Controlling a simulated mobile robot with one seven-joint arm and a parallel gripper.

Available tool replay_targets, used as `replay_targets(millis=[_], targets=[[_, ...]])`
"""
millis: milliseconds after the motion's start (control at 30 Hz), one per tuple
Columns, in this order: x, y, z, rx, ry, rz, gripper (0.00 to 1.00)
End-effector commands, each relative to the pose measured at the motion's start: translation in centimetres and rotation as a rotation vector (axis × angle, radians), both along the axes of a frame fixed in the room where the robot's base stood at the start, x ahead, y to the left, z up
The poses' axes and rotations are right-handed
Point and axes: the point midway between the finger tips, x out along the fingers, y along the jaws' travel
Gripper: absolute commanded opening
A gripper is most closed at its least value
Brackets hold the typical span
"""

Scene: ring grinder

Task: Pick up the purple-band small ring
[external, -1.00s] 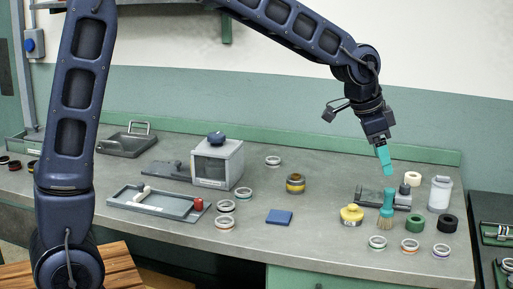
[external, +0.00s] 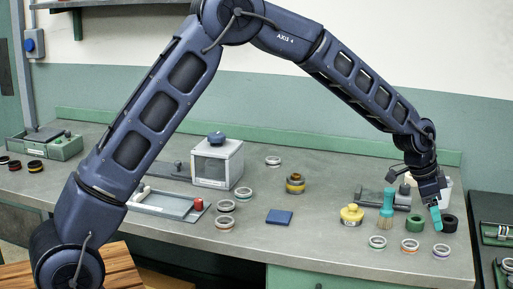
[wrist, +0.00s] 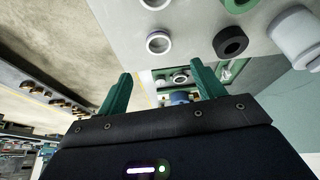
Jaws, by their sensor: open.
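The small ring (external: 441,251) that looks purple-banded lies flat near the front right edge of the bench. In the wrist view, a pale ring (wrist: 148,42) appears to be the same one; its band colour is hard to tell there. My gripper (external: 435,215) hangs above and just behind this ring in the external view, apart from it. Its teal fingers also show spread and empty in the wrist view (wrist: 162,85). The ring appears beyond the fingertips, not between them.
A black roll (external: 450,224) and a green roll (external: 415,223) stand close to my fingers. Two other small rings (external: 377,242) (external: 410,245) lie left of the purple-banded one.

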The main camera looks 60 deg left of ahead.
Motion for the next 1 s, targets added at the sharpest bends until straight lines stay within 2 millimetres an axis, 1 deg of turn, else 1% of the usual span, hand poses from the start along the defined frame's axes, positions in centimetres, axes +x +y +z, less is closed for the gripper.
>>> replay_targets(millis=[33,233,533,700,833,1000], targets=[[0.1,-0.2,-0.7,0.0,0.003,-0.001,0.68],[1.0,-0.8,-3.4,0.001,0.003,0.001,0.68],[1.5,-1.3,-5.3,0.0,0.002,0.001,0.68],[1.9,-1.7,-7.5,0.001,0.002,0.0,0.68],[2.4,-2.1,-8.9,0.001,0.002,0.0,0.68],[2.5,-2.2,-9.2,0.001,0.001,0.0,0.68]])
